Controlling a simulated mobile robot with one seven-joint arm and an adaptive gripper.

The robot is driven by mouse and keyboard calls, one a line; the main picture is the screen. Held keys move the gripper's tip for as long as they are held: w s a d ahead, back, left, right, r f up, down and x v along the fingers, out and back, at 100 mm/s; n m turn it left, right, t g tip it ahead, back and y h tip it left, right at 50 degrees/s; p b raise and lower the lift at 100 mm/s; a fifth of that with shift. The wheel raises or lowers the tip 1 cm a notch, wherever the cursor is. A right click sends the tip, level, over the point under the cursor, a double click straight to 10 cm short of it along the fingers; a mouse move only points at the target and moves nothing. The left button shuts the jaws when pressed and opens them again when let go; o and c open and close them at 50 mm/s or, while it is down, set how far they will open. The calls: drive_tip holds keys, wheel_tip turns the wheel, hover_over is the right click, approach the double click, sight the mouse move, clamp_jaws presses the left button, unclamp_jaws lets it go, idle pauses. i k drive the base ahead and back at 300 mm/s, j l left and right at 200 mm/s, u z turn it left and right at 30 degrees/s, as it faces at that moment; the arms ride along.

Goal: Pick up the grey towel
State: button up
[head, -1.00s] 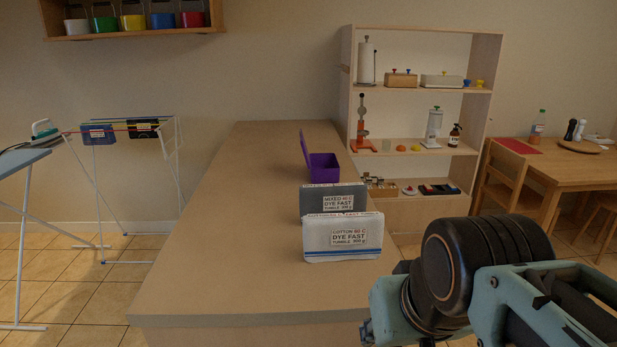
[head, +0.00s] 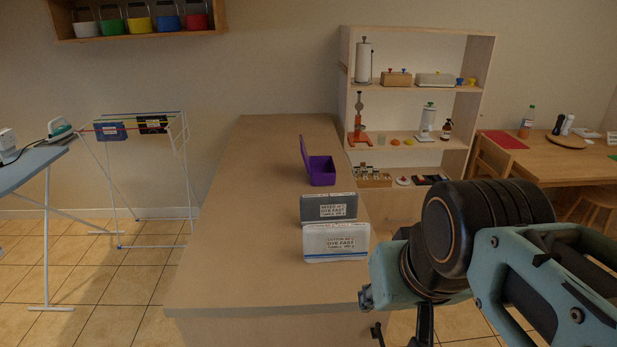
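The grey towel (head: 328,208) is a folded dark grey block with a white label reading "DYE FAST". It is on the long counter (head: 245,240), directly behind a white folded towel (head: 336,243) with a similar label and blue stripes. The white towel hides its lower part. My arm reaches in from the right, its joint apart from the towels in the picture. Dark parts of my gripper (head: 400,332) show below the arm at the bottom edge, right of the counter's front end. Most of the gripper is hidden or cut off, so its opening cannot be judged.
An open purple box (head: 321,170) stands behind the towels. The counter's left side and front are clear. A drying rack (head: 150,180) and an ironing board (head: 30,168) stand left. A shelf unit (head: 400,150) and wooden table (head: 545,155) are at the back right.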

sight(342, 207)
drive_tip(key=k, duration=0.8)
drive_tip(key=k+u, duration=0.1)
drive_tip(key=u, duration=0.4)
drive_tip(key=k+u, duration=0.1)
drive_tip(key=u, duration=0.35)
drive_tip(key=i+l+u, duration=0.2)
drive_tip(key=l+u, duration=0.2)
drive_tip(key=i+l, duration=0.1)
drive_tip(key=l, duration=0.4)
drive_tip(key=i+l, duration=0.1)
drive_tip(key=l, duration=0.4)
drive_tip(key=i+l, duration=0.1)
drive_tip(key=l, duration=0.4)
drive_tip(key=i+l, duration=0.1)
drive_tip(key=l, duration=0.4)
drive_tip(key=i+l, duration=0.1)
drive_tip(key=l, duration=0.4)
drive_tip(key=i+l, duration=0.15)
drive_tip(key=l, duration=0.35)
drive_tip(key=i+l, duration=0.1)
drive_tip(key=l, duration=0.4)
drive_tip(key=i+l, duration=0.1)
drive_tip(key=l, duration=0.4)
